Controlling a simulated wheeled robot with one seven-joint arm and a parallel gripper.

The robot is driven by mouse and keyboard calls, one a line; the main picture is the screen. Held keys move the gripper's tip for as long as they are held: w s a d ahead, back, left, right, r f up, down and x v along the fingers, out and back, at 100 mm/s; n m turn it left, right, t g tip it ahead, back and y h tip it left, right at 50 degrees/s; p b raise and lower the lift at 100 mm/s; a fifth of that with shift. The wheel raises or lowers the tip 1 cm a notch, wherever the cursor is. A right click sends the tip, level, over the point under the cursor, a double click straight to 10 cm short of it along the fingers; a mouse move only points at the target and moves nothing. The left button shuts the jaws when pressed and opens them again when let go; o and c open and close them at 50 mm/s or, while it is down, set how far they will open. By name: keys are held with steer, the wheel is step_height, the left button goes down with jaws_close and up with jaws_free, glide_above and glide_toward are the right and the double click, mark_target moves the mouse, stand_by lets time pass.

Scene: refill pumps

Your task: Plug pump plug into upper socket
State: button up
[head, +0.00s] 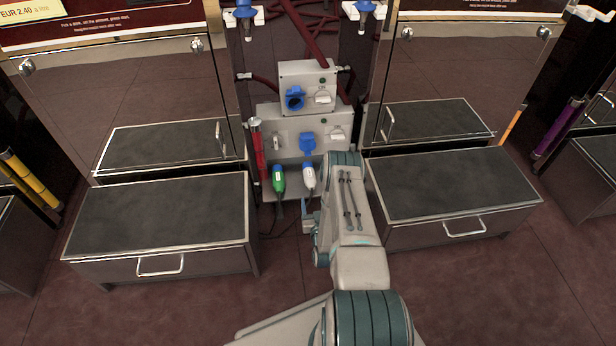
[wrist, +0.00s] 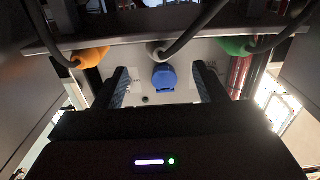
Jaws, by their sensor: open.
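My gripper (wrist: 160,72) is open and empty in the wrist view, which looks upside down. Its fingers frame a blue socket cover (wrist: 164,77) farther off. Three plugs with black cables sit at a shelf there: orange (wrist: 90,57), white (wrist: 153,49) and green (wrist: 236,46). The head view shows the green plug (head: 279,180) and white plug (head: 309,177); my arm hides the orange one. Which is the pump plug is unclear. The upper socket (head: 295,98), with a blue cover, is on the upper grey box. The lower blue cover (head: 307,143) is above the white plug.
Dark-topped drawer units (head: 160,215) and (head: 450,183) flank the narrow bay. The shelf edge (wrist: 190,35) crosses the wrist view close to my fingers. Blue nozzles (head: 245,10) hang above. The floor in front is clear.

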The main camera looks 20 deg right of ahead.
mark_target(312, 189)
steer(key=b+x, duration=0.3)
steer(key=x, duration=0.4)
steer(key=shift+w+f+b, duration=0.2)
steer(key=shift+w+b, duration=0.1)
steer(key=shift+b, duration=0.05)
steer(key=shift+w+d+r+b, duration=0.15)
steer(key=shift+w+d+b, duration=0.15)
steer(key=shift+w, duration=0.4)
stand_by(0.4)
steer(key=c, duration=1.3)
steer(key=shift+p+v, duration=1.15)
steer(key=shift+v, duration=1.9)
steer(key=shift+r+p, duration=1.2)
steer(key=shift+r, duration=0.35)
